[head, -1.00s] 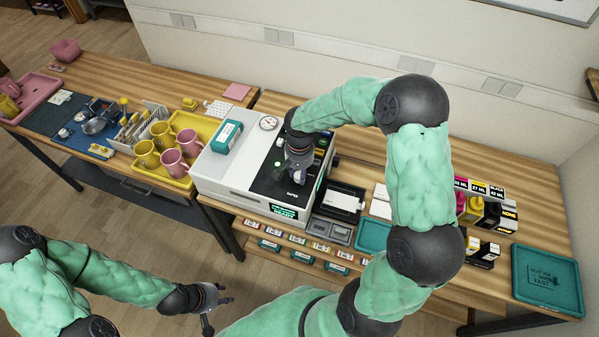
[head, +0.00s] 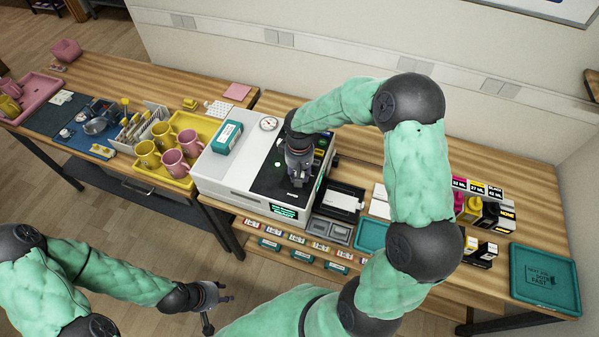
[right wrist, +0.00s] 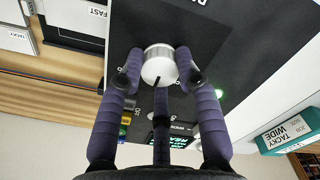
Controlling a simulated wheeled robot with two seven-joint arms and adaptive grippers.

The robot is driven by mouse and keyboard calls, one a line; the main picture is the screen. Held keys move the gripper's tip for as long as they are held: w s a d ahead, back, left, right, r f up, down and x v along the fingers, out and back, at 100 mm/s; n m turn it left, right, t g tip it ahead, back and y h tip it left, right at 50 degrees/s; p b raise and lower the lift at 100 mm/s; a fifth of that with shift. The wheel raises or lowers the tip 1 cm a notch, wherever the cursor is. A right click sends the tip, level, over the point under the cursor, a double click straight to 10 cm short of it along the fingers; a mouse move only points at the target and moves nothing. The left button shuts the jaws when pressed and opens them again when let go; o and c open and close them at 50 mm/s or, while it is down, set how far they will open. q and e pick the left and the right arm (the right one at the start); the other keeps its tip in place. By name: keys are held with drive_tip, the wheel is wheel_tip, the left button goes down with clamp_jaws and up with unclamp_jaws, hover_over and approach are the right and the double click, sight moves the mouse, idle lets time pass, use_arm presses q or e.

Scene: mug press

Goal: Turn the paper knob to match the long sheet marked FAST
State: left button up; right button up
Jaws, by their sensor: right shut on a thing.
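The paper knob (right wrist: 160,62) is a pale round knob with a dark pointer line, on the black panel of the white machine (head: 225,172). My right gripper (right wrist: 158,72) is shut on it, with purple fingers at its left and right sides and a third finger below. In the head view my right gripper (head: 299,170) hides the knob. A white sheet marked FAST (right wrist: 98,11) shows at the upper left of the wrist view. The scale around the knob is mostly hidden. My left gripper (head: 216,304) is open and empty, low in front of the bench.
A yellow tray (head: 207,122) with pink and yellow mugs stands left of the machine. A teal box (head: 227,137) lies on the machine's top. Ink bottles (head: 472,208) and a teal tray (head: 545,279) are at the right. My right arm arches over the bench.

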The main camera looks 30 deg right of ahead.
drive_tip(key=shift+w, duration=0.1)
idle(0.4)
drive_tip(key=o, duration=1.1)
drive_tip(key=shift+o, duration=0.2)
wheel_tip(320, 180, up, 12)
